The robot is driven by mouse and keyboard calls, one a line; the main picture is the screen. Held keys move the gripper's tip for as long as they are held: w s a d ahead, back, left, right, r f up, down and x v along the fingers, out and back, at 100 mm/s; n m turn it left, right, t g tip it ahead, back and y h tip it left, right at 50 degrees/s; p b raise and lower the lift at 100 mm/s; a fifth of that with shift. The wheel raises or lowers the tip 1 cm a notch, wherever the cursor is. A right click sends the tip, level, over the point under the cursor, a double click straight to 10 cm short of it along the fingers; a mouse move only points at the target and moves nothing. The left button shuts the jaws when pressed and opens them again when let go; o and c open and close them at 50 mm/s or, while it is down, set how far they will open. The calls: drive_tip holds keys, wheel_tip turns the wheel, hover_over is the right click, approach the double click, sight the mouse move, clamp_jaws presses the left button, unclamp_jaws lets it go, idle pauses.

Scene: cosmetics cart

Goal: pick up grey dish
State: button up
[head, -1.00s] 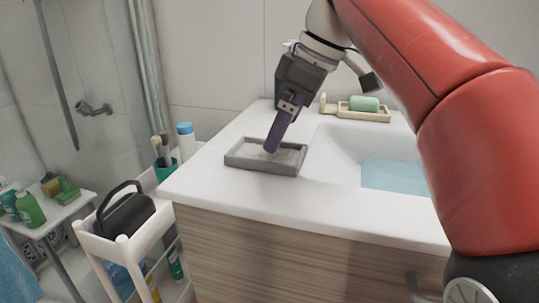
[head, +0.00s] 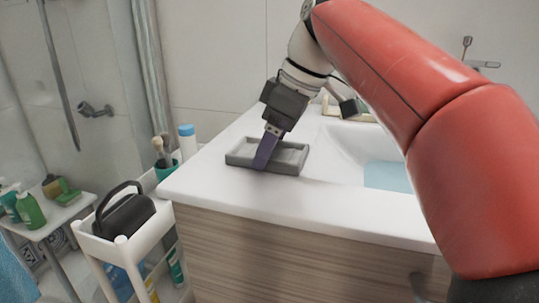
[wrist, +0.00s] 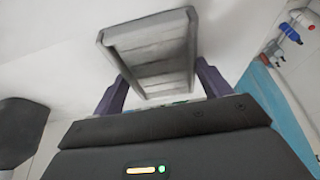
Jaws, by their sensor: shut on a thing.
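The grey dish (head: 291,157) is a shallow rectangular tray with a ridged floor. In the head view it is at the left part of the white counter, left of the basin. My gripper (head: 264,160) comes down from above with its purple fingers at the dish's near side. In the wrist view the dish (wrist: 150,50) lies between the two purple fingers of my gripper (wrist: 158,88), which are shut on it. I cannot tell whether the dish is clear of the counter.
The basin (head: 345,150) is just right of the dish. A white cart (head: 125,243) with a black caddy (head: 124,212) stands left of the cabinet. A white bottle with a blue cap (head: 187,143) and brushes (head: 160,150) are beyond the counter's left edge. The front counter is clear.

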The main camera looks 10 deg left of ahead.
sight(273, 156)
wheel_tip(273, 156, up, 6)
drive_tip(key=p, duration=0.2)
drive_tip(key=shift+r+p, duration=0.1)
drive_tip(key=shift+p, duration=0.3)
drive_tip(key=shift+r+b, duration=0.2)
drive_tip(key=shift+b, duration=0.2)
drive_tip(key=shift+r, duration=1.7)
drive_tip(key=o, duration=0.4)
drive_tip(key=shift+c, duration=1.2)
drive_tip(key=shift+s, duration=0.1)
